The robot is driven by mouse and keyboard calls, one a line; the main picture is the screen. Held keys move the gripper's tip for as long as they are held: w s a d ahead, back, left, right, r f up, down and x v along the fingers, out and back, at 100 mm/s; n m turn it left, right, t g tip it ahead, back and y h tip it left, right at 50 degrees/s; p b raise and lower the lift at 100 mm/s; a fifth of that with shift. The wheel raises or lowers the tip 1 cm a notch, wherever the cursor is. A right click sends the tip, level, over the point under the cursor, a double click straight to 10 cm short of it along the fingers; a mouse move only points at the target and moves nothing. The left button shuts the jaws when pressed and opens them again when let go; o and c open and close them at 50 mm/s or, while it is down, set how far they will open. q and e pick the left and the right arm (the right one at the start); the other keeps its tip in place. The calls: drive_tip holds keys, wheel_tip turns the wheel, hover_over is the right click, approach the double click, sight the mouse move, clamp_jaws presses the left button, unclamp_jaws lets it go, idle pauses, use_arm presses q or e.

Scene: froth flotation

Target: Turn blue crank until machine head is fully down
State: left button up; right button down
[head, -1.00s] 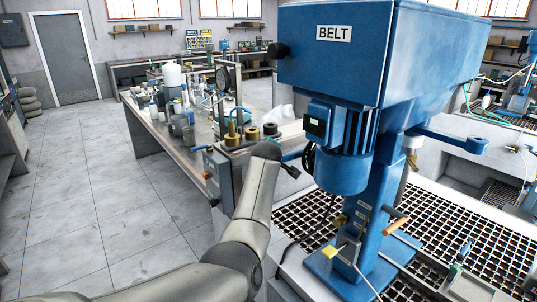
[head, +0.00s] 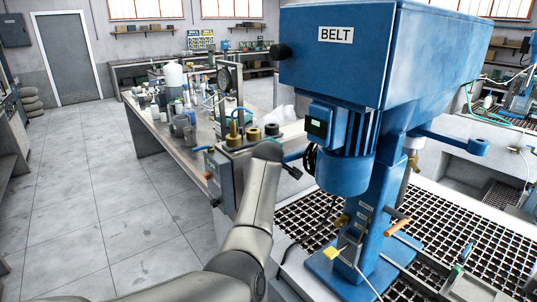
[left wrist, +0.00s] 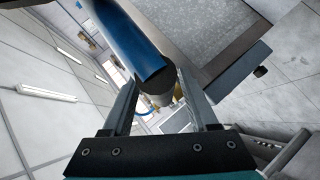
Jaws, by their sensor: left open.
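The blue machine head (head: 335,60), marked BELT, stands high on a blue column (head: 375,210) above a grated bench. A blue bar (head: 295,156), seemingly the crank, sticks out left from behind the motor. My left gripper (head: 291,171) is small and dark in the head view, close beside this bar. My right gripper is out of view.
An orange-handled lever (head: 397,227) and a yellow tab (head: 333,253) sit low on the column. A cluttered side table (head: 160,125) stands behind my left arm. Black grating (head: 450,235) surrounds the machine's base. The tiled floor at left is clear.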

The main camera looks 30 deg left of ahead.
use_arm(q)
drive_tip(key=v, duration=1.4)
drive_tip(key=shift+b, duration=0.35)
drive_tip(key=shift+r, duration=0.1)
